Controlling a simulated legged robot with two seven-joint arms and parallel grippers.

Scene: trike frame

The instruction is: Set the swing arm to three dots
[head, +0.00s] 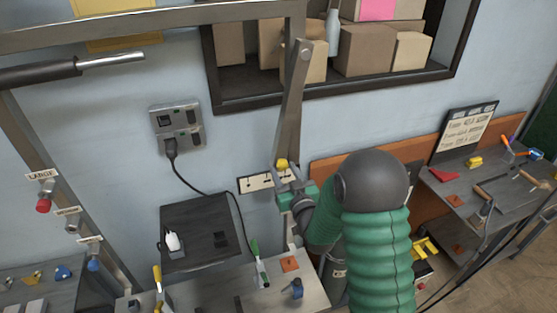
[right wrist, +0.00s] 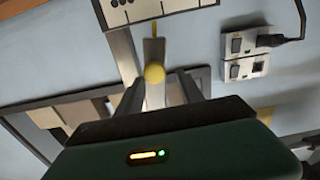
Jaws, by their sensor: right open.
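The swing arm (head: 291,105) is a grey metal bar hanging from a pivot on the overhead beam, tilted slightly so its lower end is to the left. A yellow knob (head: 282,163) sits near its lower end and also shows in the right wrist view (right wrist: 155,73). Behind that end is a white plate with dot marks (head: 256,183); in the right wrist view (right wrist: 180,8) a yellow pointer tip reaches its edge near the middle. I cannot tell which mark it meets. My right gripper (right wrist: 158,88) is open, its fingers on either side of the bar by the knob. My left gripper is not in view.
A wall socket (head: 178,125) with a plugged black cable is left of the arm. A shelf with cardboard boxes (head: 375,50) is behind the pivot. A workbench (head: 225,295) with tools lies below, and a tool table (head: 490,190) stands at right.

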